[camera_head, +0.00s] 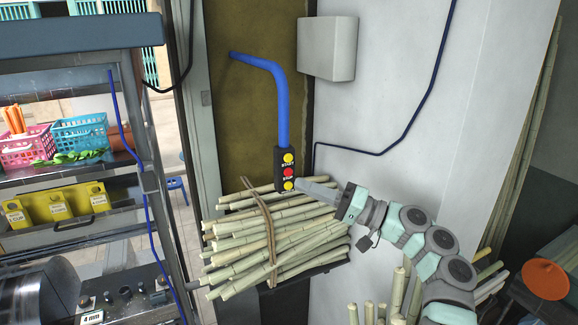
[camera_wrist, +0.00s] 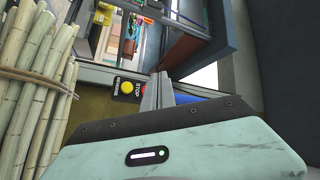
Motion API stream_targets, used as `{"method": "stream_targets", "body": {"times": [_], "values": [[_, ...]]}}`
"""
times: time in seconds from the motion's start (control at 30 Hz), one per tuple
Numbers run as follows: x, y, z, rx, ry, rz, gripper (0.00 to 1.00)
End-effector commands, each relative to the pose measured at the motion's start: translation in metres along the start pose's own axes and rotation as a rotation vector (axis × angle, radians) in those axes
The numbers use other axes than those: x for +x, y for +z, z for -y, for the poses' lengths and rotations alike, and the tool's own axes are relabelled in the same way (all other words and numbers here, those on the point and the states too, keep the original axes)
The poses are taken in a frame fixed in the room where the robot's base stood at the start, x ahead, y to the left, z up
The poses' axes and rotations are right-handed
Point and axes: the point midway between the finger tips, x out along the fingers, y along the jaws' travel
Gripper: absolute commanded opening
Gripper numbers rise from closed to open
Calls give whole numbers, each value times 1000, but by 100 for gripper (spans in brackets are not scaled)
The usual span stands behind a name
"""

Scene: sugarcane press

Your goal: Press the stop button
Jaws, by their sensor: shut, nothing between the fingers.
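The black control box (camera_head: 280,166) hangs at the lower end of a blue pipe. It carries a red button (camera_head: 288,171) between two yellow buttons, with START and STOP lettering. I cannot tell whether the fingertips touch the box.
A tied bundle of sugarcane (camera_head: 270,240) lies just below the box; the cane also fills the left of the wrist view (camera_wrist: 35,100). A grey wall box (camera_head: 328,48) is above right.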

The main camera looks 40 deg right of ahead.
Motion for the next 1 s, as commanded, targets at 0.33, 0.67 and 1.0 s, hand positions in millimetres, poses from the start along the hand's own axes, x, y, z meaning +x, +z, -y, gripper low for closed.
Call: {"method": "stream_targets", "body": {"times": [0.33,0.67,1.0], "values": [[-14,10,10,2,1,0,0],[-14,10,10,1,1,0,0],[-14,10,10,1,1,0,0]]}}
